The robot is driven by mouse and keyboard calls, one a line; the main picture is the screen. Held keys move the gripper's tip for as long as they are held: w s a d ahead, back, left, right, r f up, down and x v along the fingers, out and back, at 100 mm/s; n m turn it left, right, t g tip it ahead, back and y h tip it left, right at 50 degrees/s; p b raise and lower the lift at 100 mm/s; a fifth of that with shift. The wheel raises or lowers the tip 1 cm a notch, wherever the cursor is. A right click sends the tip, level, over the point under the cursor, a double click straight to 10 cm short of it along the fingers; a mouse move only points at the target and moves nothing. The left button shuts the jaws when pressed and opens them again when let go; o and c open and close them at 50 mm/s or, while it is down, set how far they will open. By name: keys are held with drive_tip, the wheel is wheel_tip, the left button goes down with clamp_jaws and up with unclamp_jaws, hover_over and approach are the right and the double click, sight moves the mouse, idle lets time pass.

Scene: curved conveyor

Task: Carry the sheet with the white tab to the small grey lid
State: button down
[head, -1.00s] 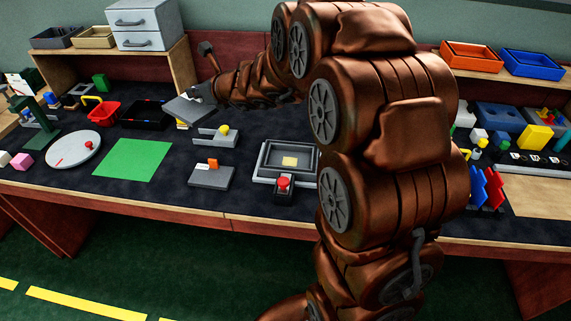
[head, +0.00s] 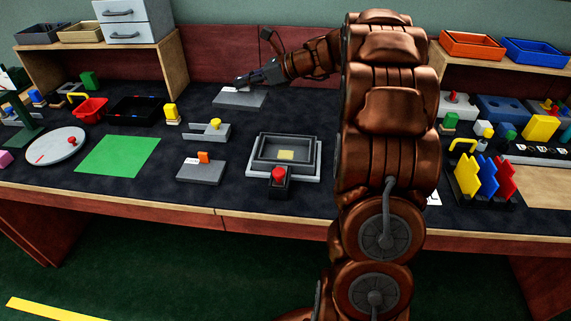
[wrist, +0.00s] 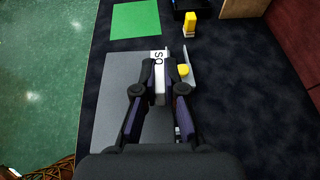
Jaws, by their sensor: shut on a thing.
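The grey sheet (head: 240,101) is held flat above the dark worktop, at the back middle in the head view. Its white tab shows lettering in the wrist view (wrist: 158,57). My gripper (wrist: 160,76) is shut on this tab; in the head view the gripper (head: 243,84) is at the sheet's back edge. In the wrist view the sheet (wrist: 110,105) spreads to the left of the fingers. A small grey slab with an orange tab (head: 202,173) lies nearer the front edge; it may be the small grey lid, but I cannot tell for certain.
A grey bracket with a yellow knob (head: 207,134) lies in front of the sheet. A grey tray (head: 255,160) with a red-button box (head: 278,186) stands to its right. A green mat (head: 118,156) and round white disc (head: 57,144) lie left. Shelves stand behind.

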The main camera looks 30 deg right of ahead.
drive_tip(key=s+d+f+n+b, duration=0.1)
drive_tip(key=s+d+f+b, duration=0.1)
drive_tip(key=s+d+f, duration=0.6)
hover_over(287, 148)
drive_tip(key=shift+g+y, duration=0.3)
drive_tip(key=shift+y, duration=0.1)
wheel_tip(287, 148, down, 5)
drive_tip(key=shift+a+r+b, duration=0.1)
drive_tip(key=shift+r+b, duration=0.05)
drive_tip(key=shift+b, duration=0.3)
drive_tip(key=shift+f, duration=2.35)
drive_tip(key=shift+f, duration=0.15)
drive_tip(key=c, duration=1.7)
unclamp_jaws()
drive_tip(key=o, duration=0.4)
drive_tip(key=shift+o, duration=0.2)
